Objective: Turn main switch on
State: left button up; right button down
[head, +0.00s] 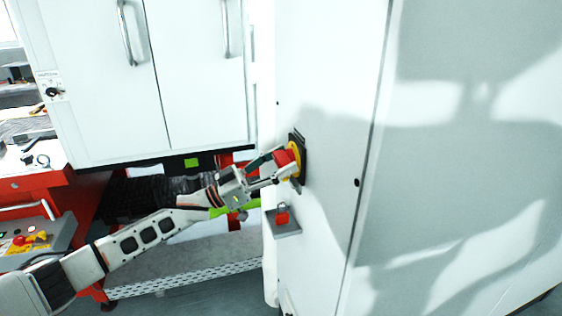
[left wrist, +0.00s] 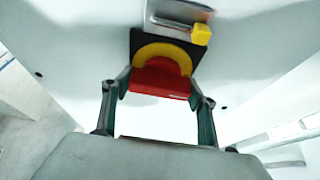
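The main switch (head: 289,160) is a red knob on a yellow ring and black plate, mounted on the side of the white cabinet. My left gripper (head: 270,166) reaches it from the left in the head view. In the left wrist view, the red knob (left wrist: 160,80) lies between the two spread fingers of my left gripper (left wrist: 158,90), one on each side. Whether the fingers touch the knob cannot be told. The knob's front partly hides behind the gripper in the head view. My right gripper is out of view.
A grey bracket with a red padlock (head: 282,217) sits just below the switch. White cabinet doors (head: 110,85) with handles stand behind my arm. A control panel (head: 38,242) with buttons is at lower left. The cabinet wall to the right is bare.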

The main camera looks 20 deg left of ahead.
pick_arm(q)
jog(key=shift+c, duration=1.4)
